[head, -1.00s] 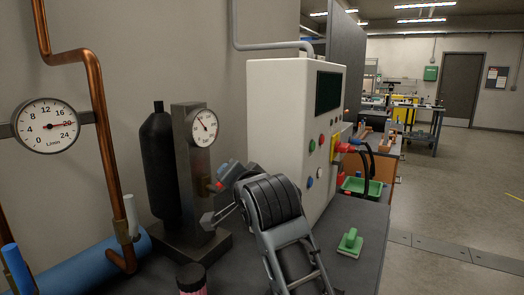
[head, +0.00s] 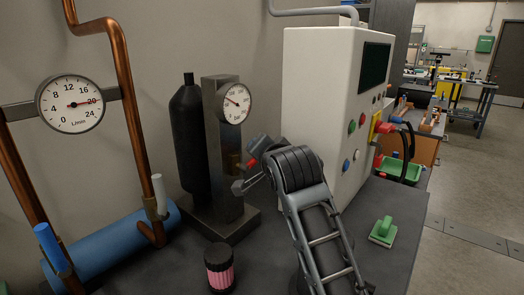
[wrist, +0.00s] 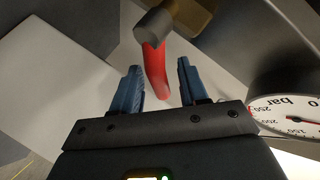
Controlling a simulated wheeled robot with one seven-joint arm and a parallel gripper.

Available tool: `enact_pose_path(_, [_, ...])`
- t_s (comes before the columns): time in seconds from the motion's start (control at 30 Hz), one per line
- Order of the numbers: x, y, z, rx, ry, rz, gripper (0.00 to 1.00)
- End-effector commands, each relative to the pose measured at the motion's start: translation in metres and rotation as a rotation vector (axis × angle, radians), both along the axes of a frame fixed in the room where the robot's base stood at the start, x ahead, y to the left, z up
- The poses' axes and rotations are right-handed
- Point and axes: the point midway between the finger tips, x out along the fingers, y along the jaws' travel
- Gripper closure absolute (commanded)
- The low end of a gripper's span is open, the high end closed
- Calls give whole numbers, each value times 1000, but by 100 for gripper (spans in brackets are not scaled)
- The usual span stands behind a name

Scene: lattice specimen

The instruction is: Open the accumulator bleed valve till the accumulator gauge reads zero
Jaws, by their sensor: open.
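The accumulator is a black bottle (head: 188,140) on a grey metal stand. Its round white gauge (head: 235,103) shows at the stand's top, needle well off zero; it also appears upside down in the wrist view (wrist: 290,112). The bleed valve has a brass body (head: 232,162) and a red lever (head: 251,164). In the wrist view the red lever (wrist: 155,76) hangs from a grey hub, its end between the two blue fingers. My gripper (wrist: 159,80) is open around the lever; contact is unclear. In the head view my gripper (head: 250,177) is beside the valve, partly hidden by my arm.
A white control cabinet (head: 315,110) stands right of the valve. A pink-and-black cylinder (head: 219,268) and a green-handled block (head: 383,231) are on the dark bench. A flow gauge (head: 70,104), copper pipes and a blue cylinder (head: 110,240) are at left.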

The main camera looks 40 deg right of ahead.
Motion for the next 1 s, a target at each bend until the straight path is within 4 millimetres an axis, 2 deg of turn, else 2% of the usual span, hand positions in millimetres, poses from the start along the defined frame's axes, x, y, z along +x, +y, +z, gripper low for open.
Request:
enact_pose_path(0.17, [0, 0, 0, 0, 0, 0, 58])
enact_pose_path(0.6, [0, 0, 0, 0, 1, -1, 100])
enact_pose_path(1.0, [0, 0, -1, -1, 1, 0, 100])
